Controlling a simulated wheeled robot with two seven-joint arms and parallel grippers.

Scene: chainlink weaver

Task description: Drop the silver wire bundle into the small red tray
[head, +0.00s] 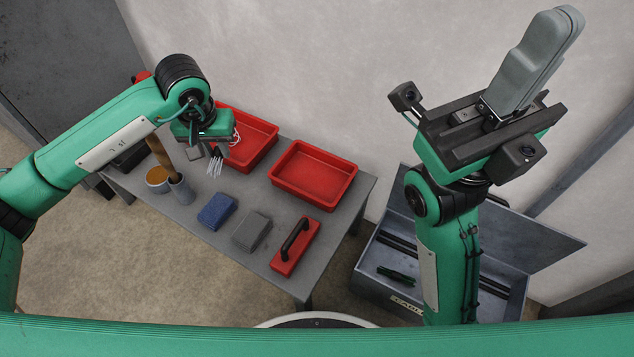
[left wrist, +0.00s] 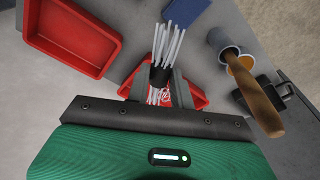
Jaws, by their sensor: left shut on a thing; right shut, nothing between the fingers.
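The silver wire bundle (left wrist: 172,42) is several thin straight rods with a dark band, in the left wrist view; it also shows in the head view (head: 216,165). My left gripper (left wrist: 160,88) is shut on it around the band. In the head view my left gripper (head: 208,150) holds it by the near left edge of one red tray (head: 262,127). That tray shows partly behind the fingers in the left wrist view (left wrist: 198,94). A second red tray (head: 313,178) looks empty. Which tray is smaller is unclear. My right gripper (head: 562,27) is shut and empty, raised at the right.
The grey table (head: 190,215) also holds a blue block (head: 216,209), a grey block (head: 250,231), a red block with a black handle (head: 295,247), and a wooden-handled tool in a cup (head: 180,190). A grey open box (head: 375,285) stands on the floor at right.

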